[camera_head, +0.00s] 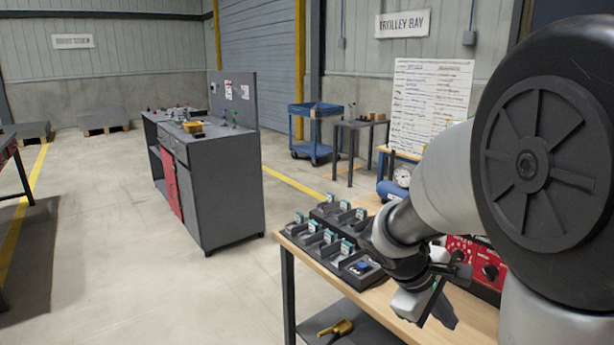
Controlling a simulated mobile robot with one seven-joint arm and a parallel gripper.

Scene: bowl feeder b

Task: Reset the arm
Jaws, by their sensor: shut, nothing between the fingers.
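My arm comes in from the right side of the head camera view and covers much of that side. My gripper (426,305) hangs over the wooden workbench (388,303), to the right of a dark tray unit. It points down and is shut with nothing in it. The exact gap between its fingertips and the bench top is hard to tell.
A dark tray unit (354,270) with several small teal-and-white parts sits on the bench. A red panel box (487,270) stands behind my arm. A brass-coloured tool (336,328) lies on the lower shelf. A grey cabinet (222,195) stands left, with open floor around it.

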